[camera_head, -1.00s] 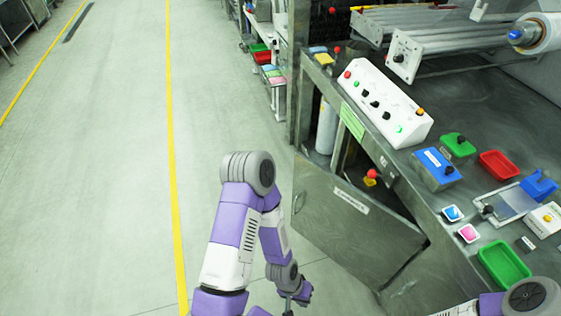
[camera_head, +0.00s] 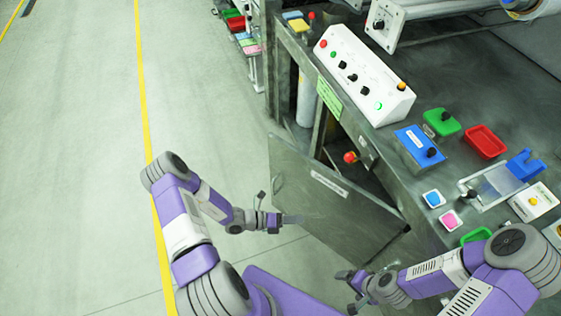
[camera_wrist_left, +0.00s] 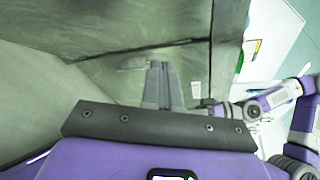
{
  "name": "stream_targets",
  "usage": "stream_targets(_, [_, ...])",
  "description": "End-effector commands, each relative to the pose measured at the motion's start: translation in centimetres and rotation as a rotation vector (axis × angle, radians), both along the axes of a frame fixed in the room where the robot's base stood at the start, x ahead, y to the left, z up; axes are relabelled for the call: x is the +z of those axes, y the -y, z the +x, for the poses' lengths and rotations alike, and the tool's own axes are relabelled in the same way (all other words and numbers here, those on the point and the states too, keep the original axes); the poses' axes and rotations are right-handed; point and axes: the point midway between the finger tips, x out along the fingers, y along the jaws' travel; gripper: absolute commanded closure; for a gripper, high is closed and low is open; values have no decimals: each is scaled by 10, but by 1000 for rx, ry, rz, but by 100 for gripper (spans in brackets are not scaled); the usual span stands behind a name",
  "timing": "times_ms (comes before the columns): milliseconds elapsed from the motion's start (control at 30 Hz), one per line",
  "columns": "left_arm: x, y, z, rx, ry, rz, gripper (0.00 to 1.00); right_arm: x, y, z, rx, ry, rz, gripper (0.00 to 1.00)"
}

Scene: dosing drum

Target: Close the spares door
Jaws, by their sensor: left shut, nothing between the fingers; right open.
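The spares door (camera_head: 325,195) is a grey metal panel with a white label, standing ajar from the cabinet under the counter. A dark gap shows behind its top edge. My left gripper (camera_head: 300,218) is shut and empty, with its tip at the outer face of the door in the head view; I cannot tell whether it touches. In the left wrist view its closed fingers (camera_wrist_left: 161,82) point at grey metal. My right gripper (camera_head: 350,290) is low in front of the cabinet, near the door's lower right corner, and its fingers are small in the view.
The counter above carries a white control box (camera_head: 365,75), a blue box (camera_head: 418,148), a red tray (camera_head: 485,141) and a green tray (camera_head: 476,236). A red-knobbed item (camera_head: 350,157) shows in the opening behind the door. The floor (camera_head: 80,180) to the left is clear.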

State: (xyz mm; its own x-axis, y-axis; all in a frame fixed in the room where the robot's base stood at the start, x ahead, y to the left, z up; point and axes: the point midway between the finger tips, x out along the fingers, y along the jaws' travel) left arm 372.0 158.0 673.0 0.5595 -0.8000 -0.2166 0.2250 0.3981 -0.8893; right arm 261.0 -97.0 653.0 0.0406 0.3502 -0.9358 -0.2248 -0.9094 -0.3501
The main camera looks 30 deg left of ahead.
Motion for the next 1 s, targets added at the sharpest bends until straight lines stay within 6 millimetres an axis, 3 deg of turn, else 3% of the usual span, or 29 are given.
stream_targets(33, [-1, -35, 19, 185, -40, -102, 100, -1, 0, 0, 0, 0, 0, 9])
stream_targets(100, [2, -79, 38, 399, -65, -233, 100, -1, 0, 0, 0, 0, 0, 9])
stream_targets(200, [3, -134, 49, 623, -70, -370, 100, -2, 0, 0, 0, 0, 0, 9])
stream_targets(333, [4, -174, 51, 775, -56, -467, 100, -2, 0, 0, 0, 0, 0, 9])
stream_targets(433, [4, -183, 56, 810, -49, -489, 100, -4, 0, 0, 0, 0, 0, 9])
stream_targets(567, [4, -180, 73, 808, -48, -490, 100, -7, 0, 0, 0, 0, 0, 9])
stream_targets(1000, [3, -162, 161, 805, -48, -486, 100, -30, 0, 0, 0, 0, 0, 9])
